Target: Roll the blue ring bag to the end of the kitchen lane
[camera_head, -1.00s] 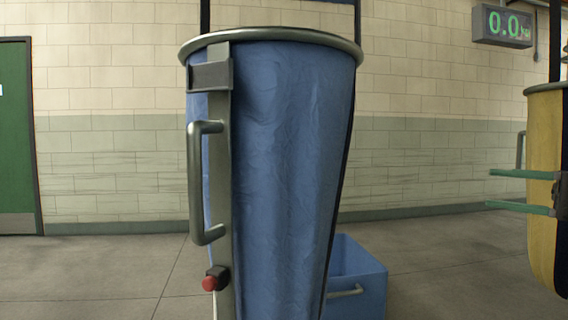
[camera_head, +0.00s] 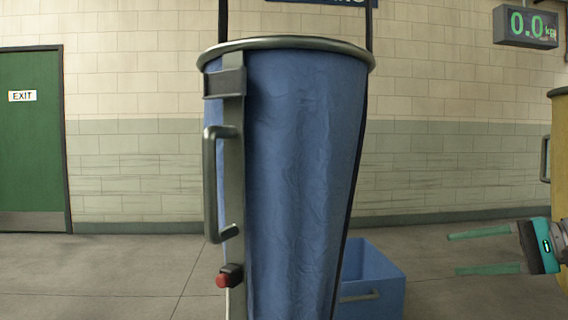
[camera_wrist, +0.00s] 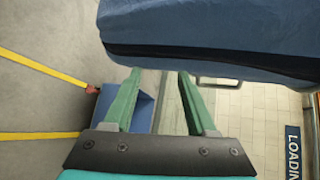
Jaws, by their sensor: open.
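The blue ring bag (camera_head: 300,180) hangs upright in the middle of the head view, below a grey metal ring. A grey bracket with a vertical handle (camera_head: 212,185) and a red knob (camera_head: 229,276) runs down its left side. My gripper (camera_head: 482,250) is at the lower right of the head view, fingers pointing left, open and empty, apart from the bag. In the wrist view its green fingers (camera_wrist: 155,95) are spread, and the blue bag (camera_wrist: 220,28) with a black strap lies just beyond them.
A blue bin (camera_head: 372,285) stands on the floor behind the bag. A yellow bag (camera_head: 558,160) hangs at the right edge. A green exit door (camera_head: 30,140) is at the left and a display (camera_head: 526,27) reads 0.0. Yellow floor lines (camera_wrist: 40,67) show in the wrist view.

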